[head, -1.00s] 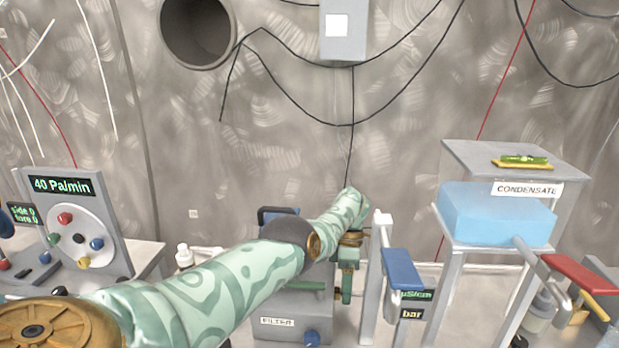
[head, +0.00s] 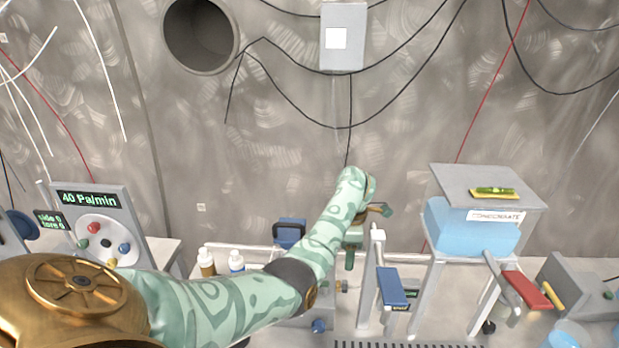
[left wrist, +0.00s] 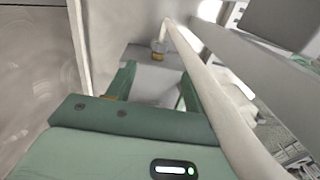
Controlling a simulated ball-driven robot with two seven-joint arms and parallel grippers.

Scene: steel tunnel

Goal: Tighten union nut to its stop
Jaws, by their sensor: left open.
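My left gripper (head: 350,258) is at the end of the green patterned arm, pointing down beside the grey post with the blue lever. It also shows in the left wrist view (left wrist: 155,88), with its two green fingers apart and nothing between the tips. Just beyond the fingers, a small brass and grey fitting (left wrist: 158,50) sits where a pale pipe (left wrist: 205,80) meets a grey surface. It may be the union nut, but it is too small to be sure. In the head view my arm hides that spot. My right gripper is not in view.
A blue-handled lever (head: 391,287) and a red-handled lever (head: 527,290) stand right of my gripper. The blue condensate tank (head: 470,228) is between and behind them. A gauge panel (head: 95,228) is at left.

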